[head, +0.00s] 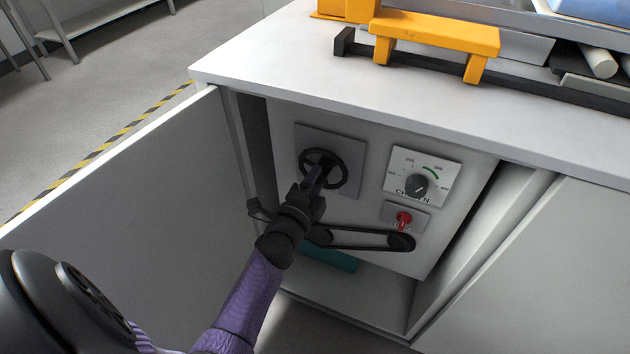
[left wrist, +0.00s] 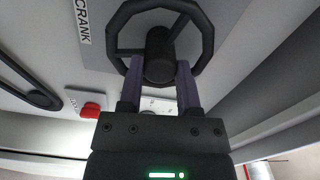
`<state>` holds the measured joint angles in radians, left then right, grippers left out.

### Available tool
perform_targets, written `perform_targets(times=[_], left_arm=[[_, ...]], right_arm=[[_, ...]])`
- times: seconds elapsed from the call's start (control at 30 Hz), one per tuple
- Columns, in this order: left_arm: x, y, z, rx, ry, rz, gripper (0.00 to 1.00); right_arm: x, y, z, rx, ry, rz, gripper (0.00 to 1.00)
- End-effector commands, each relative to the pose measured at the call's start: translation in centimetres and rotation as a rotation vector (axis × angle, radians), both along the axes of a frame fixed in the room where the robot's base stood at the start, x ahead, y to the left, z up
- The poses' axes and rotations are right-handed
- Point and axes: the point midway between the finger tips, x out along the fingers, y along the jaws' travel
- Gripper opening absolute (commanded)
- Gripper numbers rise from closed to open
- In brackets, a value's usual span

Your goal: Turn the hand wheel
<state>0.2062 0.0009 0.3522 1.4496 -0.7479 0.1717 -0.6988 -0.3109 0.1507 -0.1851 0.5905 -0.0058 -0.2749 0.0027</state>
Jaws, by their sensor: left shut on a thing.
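The black hand wheel (head: 339,166) is mounted on a grey plate (head: 352,143) on the panel inside the open cabinet. My left gripper (head: 316,180) reaches to the wheel from the front and partly covers it in the head view. In the left wrist view the wheel (left wrist: 203,42) fills the top, and the two purple fingers of my left gripper (left wrist: 160,82) stand on either side of its dark central hub (left wrist: 159,55), shut on it. The rim and spokes lie beyond the fingertips. My right gripper is not in view.
Right of the wheel are a dial (head: 417,184), a red knob (head: 404,218) and a belt drive (head: 360,240). The open cabinet door (head: 130,210) stands left of my arm. A white worktop (head: 290,60) with a yellow bracket (head: 435,32) lies above.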

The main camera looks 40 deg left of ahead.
Motion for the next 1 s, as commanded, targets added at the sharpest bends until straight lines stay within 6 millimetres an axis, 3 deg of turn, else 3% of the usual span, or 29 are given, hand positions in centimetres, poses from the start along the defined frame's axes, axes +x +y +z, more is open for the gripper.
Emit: perform_targets(times=[0.5,0.53,0.67,0.7,1.0], left_arm=[[-0.03,-0.03,-0.1,0.015,0.007,0.0,0.0],[-0.03,-0.03,-0.1,0.015,0.007,0.0,0.48],[-0.02,-0.03,-0.08,0.015,0.006,0.0,0.75],[-0.02,-0.02,-0.07,0.015,0.006,0.0,0.79],[-0.02,0.03,-0.02,0.015,0.005,0.0,0.79]], right_arm=[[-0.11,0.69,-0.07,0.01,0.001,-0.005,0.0],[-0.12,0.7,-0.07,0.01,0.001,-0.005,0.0],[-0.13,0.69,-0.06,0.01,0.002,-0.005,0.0],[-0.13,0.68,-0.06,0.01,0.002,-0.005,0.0],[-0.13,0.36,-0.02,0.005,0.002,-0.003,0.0]])
